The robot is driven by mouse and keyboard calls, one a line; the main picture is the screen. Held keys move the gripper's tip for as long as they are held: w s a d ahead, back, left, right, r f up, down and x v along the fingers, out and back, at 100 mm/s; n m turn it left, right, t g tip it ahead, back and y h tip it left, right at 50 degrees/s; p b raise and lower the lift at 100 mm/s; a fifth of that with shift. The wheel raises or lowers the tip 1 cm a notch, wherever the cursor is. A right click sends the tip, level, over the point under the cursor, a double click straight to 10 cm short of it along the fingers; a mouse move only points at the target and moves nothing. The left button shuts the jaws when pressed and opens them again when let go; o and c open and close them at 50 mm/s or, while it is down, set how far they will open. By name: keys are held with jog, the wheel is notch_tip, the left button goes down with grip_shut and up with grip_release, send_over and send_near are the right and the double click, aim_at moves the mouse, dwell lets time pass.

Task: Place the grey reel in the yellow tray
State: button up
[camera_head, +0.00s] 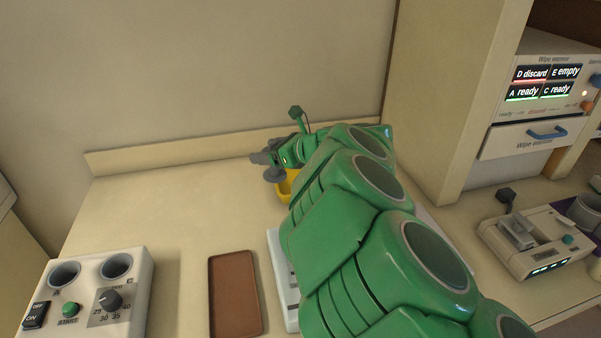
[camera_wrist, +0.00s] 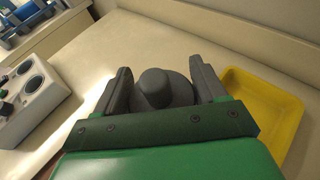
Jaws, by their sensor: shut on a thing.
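The grey reel (camera_wrist: 168,90) sits between the two dark fingers of my gripper (camera_wrist: 162,82) in the wrist view. My gripper is shut on it. In the head view the reel (camera_head: 275,174) shows at the end of my gripper (camera_head: 266,164), in front of the yellow tray. The yellow tray (camera_wrist: 262,103) lies just right of the gripper in the wrist view. In the head view only a small part of the tray (camera_head: 285,188) shows; my green arm hides the rest. I cannot tell how high the reel is above the counter.
A control box (camera_head: 90,291) with two wells stands at front left. A wipe warmer (camera_head: 540,100) and a small device (camera_head: 534,240) are at right. The counter's back left is clear.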

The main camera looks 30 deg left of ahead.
jog(key=w+d, duration=0.5)
jog(key=d, duration=0.3)
jog(key=w+a+f, duration=0.9)
jog(key=shift+w, duration=0.3)
dwell(0.8)
jog(key=shift+w+a+f, duration=0.1)
jog(key=shift+w+f, duration=0.05)
jog(key=shift+f, duration=0.8)
jog(key=shift+w+f, duration=0.1)
jog(key=shift+f, duration=0.8)
jog(key=o, duration=1.1)
jog(key=shift+f, duration=0.15)
jog(key=shift+c, duration=0.2)
